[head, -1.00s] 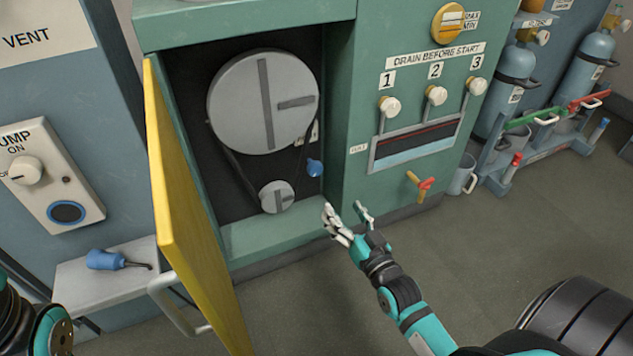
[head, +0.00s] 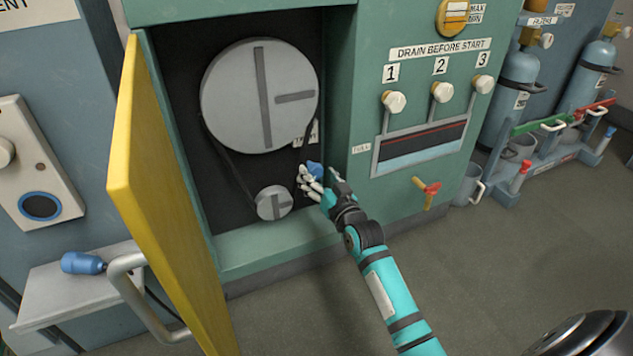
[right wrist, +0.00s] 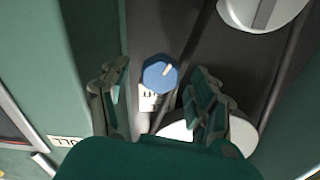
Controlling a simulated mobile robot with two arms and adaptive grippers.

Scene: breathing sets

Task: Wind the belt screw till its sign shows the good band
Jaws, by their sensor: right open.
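The belt screw is a blue knob (head: 315,169) with a pale pointer mark, low on the right inside the open cabinet. In the right wrist view the knob (right wrist: 159,73) sits between my open fingers, ahead of them and not visibly touched. My right gripper (head: 322,184) is open right at the knob. The white sign (right wrist: 152,104) beside the knob is partly covered and its reading is not legible. In the head view this sign (head: 311,133) shows above the knob. The belt (head: 228,165) runs around a large grey pulley (head: 235,100) and a small one (head: 273,203). My left gripper is not in view.
The yellow cabinet door (head: 165,200) stands open at the left, with a grey handle (head: 135,290). The cabinet's right wall (head: 340,90) is close to my right gripper. White valve knobs (head: 394,101) and a red-handled tap (head: 428,188) are further right. The floor in front is clear.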

